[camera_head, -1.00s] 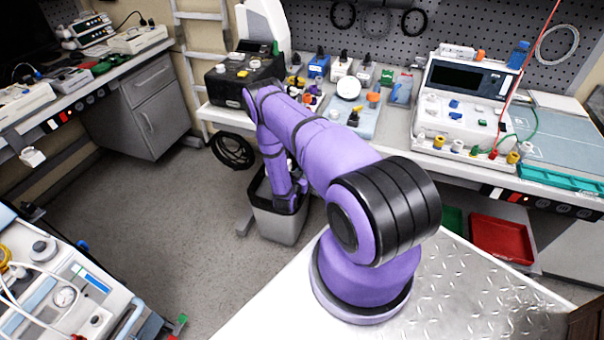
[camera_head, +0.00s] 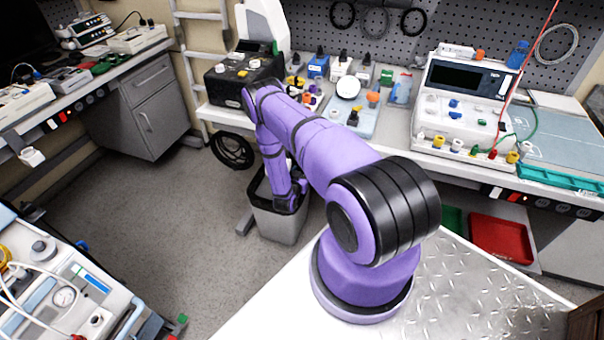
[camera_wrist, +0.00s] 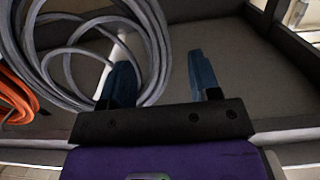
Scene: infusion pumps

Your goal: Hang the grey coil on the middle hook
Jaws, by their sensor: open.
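The grey coil (camera_wrist: 75,55) fills the upper left of the wrist view, its several loops lying loosely against a dark surface. My gripper (camera_wrist: 164,75) is open, with two blue fingers. The left finger overlaps the coil's right side, and some strands show in the gap between the fingers; I cannot tell whether they touch. The right finger is clear of the coil. In the head view my arm reaches down to the grey bin (camera_head: 280,225), and my fingertips are hidden there. Coils hang on the pegboard (camera_head: 460,20) at the top; the middle hook cannot be made out.
An orange coil (camera_wrist: 15,95) lies left of the grey one. A black coil (camera_head: 232,151) hangs below the bench edge. The bench carries a black box (camera_head: 235,82), several small parts and a white pump unit (camera_head: 465,100). Open floor (camera_head: 150,215) lies left of the bin.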

